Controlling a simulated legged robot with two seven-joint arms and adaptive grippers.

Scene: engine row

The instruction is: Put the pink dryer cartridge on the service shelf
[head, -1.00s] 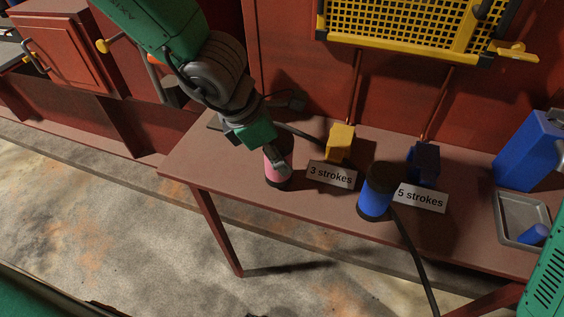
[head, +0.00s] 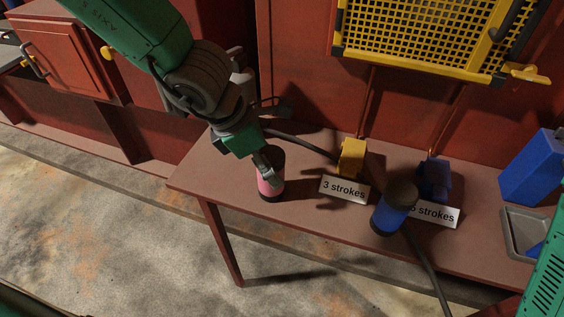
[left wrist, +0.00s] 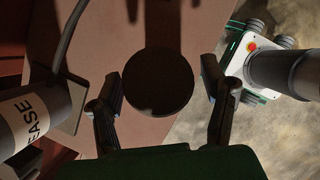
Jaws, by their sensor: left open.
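The pink dryer cartridge (head: 266,188), with dark top and bottom, stands upright on the brown bench (head: 215,180) near its left end. My left gripper (head: 278,148) is open around its upper part; one finger shows in front of it, the other behind. In the left wrist view, the cartridge's dark round top (left wrist: 158,82) lies between the two spread fingers of my left gripper (left wrist: 163,84), with gaps on both sides. I cannot tell which surface is the service shelf. My right gripper is out of view.
Right of the cartridge are a "3 strokes" sign (head: 343,190), a yellow block (head: 351,157), a blue cylinder (head: 392,211), a second strokes sign (head: 440,216) and a blue block (head: 436,178). A grey tray (head: 517,246) is at right. A yellow grid panel (head: 420,40) hangs above.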

